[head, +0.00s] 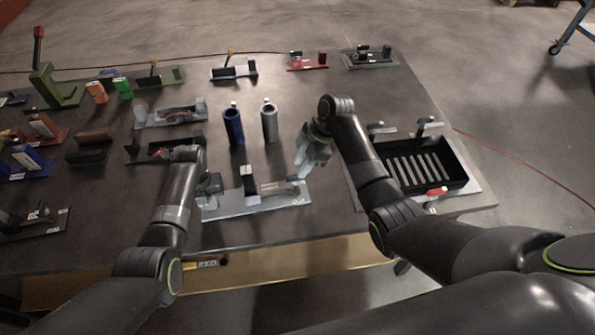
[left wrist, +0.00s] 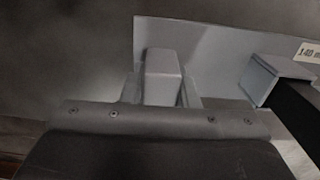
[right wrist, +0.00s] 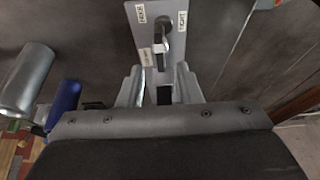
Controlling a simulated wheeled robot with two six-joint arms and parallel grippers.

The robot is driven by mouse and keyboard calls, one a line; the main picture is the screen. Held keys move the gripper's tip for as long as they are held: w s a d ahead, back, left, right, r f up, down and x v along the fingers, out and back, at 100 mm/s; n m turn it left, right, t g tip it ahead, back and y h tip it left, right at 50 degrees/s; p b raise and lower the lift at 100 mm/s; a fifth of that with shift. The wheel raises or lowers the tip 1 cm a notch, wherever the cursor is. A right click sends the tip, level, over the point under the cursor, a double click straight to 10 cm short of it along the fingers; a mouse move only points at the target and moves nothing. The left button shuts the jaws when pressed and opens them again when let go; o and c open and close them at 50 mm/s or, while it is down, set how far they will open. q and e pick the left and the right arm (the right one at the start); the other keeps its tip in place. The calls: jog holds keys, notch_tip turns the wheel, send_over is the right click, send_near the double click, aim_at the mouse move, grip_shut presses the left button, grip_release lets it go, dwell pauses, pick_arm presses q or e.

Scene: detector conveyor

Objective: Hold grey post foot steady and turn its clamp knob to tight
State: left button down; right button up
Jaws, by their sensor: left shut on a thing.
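The grey post foot is a light grey plate (head: 270,203) at the front of the bench, with a dark upright (head: 249,180) in its middle. My left gripper (head: 209,187) is at its left end. In the left wrist view its fingers (left wrist: 161,92) are shut around a grey block (left wrist: 162,66) on the plate (left wrist: 213,45). My right gripper (head: 309,158) is above the plate's right end, open. In the right wrist view its fingers (right wrist: 159,88) are apart, short of the dark clamp knob (right wrist: 161,46). The knob's arm lies between a label at left and "TIGHT" at right.
A blue tube (head: 233,127) and a grey tube (head: 269,123) stand behind the plate. A black slotted tray (head: 455,187) with a red-handled part (head: 437,191) is at the right. Several other fixtures fill the bench's left and back. Bare bench lies behind the right gripper.

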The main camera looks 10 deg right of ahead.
aim_at(295, 183)
jog(key=shift+x, duration=1.95)
jog(key=shift+c, duration=0.4)
grip_shut()
